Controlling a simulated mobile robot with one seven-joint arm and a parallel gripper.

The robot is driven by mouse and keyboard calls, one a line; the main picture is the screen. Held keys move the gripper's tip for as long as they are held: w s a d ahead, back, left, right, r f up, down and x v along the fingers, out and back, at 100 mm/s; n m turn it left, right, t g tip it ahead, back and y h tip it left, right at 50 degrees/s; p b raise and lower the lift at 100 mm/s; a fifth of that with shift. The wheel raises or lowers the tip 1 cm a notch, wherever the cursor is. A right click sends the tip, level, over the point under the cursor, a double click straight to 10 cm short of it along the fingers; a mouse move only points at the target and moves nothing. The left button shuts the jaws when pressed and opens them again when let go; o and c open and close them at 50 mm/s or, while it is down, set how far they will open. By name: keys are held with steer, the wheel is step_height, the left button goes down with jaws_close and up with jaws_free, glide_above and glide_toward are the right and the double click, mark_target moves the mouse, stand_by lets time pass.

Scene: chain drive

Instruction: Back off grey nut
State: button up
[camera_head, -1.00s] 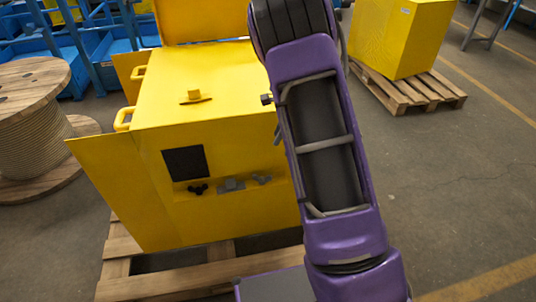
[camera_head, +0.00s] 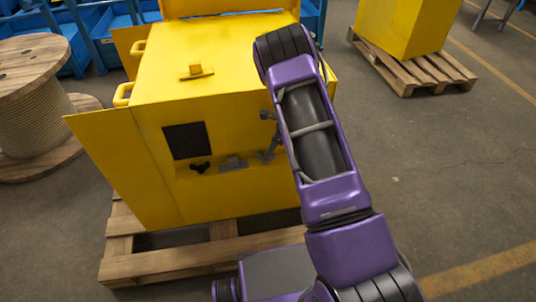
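The yellow machine housing (camera_head: 225,195) stands open at its side, with a row of small parts on its front face. A black wing-shaped nut (camera_head: 200,167) is at the left of the row, and a grey block (camera_head: 233,163) is in the middle. At the right end, the grey nut is largely lost against the grey end of my gripper (camera_head: 267,155). My gripper is at or very close to that nut; I cannot tell whether they touch. My purple forearm hides most of the gripper, so its opening does not show.
A dark square panel (camera_head: 186,141) is above the black nut. The housing stands on a wooden pallet (camera_head: 160,266). A wooden cable reel (camera_head: 30,100) is at the left, and another yellow box (camera_head: 400,28) on a pallet is at the back right. The floor at right is clear.

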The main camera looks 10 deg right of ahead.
steer(key=shift+x, duration=1.55)
jaws_close()
